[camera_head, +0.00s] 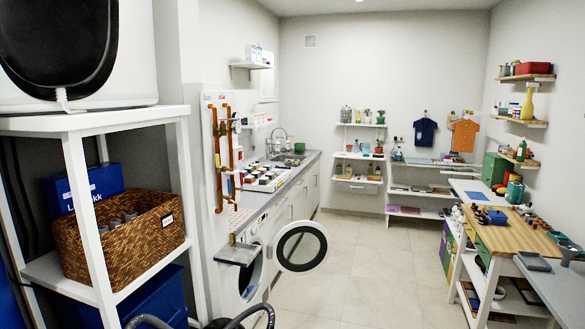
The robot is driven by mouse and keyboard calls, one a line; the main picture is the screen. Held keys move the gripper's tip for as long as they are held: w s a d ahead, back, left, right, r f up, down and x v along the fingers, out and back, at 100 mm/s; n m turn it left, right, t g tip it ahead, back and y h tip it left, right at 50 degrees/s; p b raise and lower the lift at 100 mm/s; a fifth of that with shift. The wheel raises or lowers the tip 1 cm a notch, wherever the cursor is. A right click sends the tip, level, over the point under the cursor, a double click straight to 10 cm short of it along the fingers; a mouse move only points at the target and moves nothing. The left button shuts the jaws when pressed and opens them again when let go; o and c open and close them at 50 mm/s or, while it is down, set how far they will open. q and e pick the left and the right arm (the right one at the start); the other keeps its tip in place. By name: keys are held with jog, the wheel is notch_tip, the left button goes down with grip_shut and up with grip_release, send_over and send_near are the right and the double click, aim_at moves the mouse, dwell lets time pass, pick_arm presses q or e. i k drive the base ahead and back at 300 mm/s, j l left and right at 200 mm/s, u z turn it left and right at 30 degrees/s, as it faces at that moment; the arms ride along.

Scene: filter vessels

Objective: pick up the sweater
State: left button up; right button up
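No garment in view can be surely named as the sweater. A dark blue short-sleeved top (425,132) hangs on the far wall, right of centre. An orange top (464,135) hangs just to its right. Both are small and far off, so their fabric cannot be told. Neither my left nor my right gripper shows in the view, and nothing is seen touching the tops.
A white rack (78,148) with a wicker basket (125,230) stands close on the left. A washing machine's round door (301,247) is swung open into the aisle. A wooden-topped workbench (510,235) stands on the right. The tiled floor (365,265) between is clear.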

aim_at(288, 162)
jog(key=i+l+z, duration=0.4)
jog(key=i+z, duration=0.55)
jog(key=i, duration=0.15)
jog(key=i+u, duration=0.15)
jog(key=i, duration=0.5)
jog(key=i+l+u, duration=0.15)
jog(key=i, duration=0.45)
jog(key=i+l+u, duration=0.1)
jog(key=i+l, duration=0.15)
jog(key=i, duration=0.4)
jog(key=i+u, duration=0.4)
jog(key=i, duration=2.25)
jog(key=i+u, duration=0.1)
jog(key=i, duration=0.4)
jog(key=i+l+u, duration=0.15)
jog(key=i, duration=0.3)
jog(key=i+l+u, duration=0.1)
jog(key=i, duration=0.4)
jog(key=i+l+u, duration=0.15)
jog(key=i, duration=0.3)
jog(key=i+l+u, duration=0.1)
jog(key=i, duration=0.35)
jog(key=i+j+u, duration=0.2)
jog(key=i+u, duration=0.5)
jog(key=i, duration=0.2)
jog(key=i+u, duration=0.4)
jog(key=i, duration=0.1)
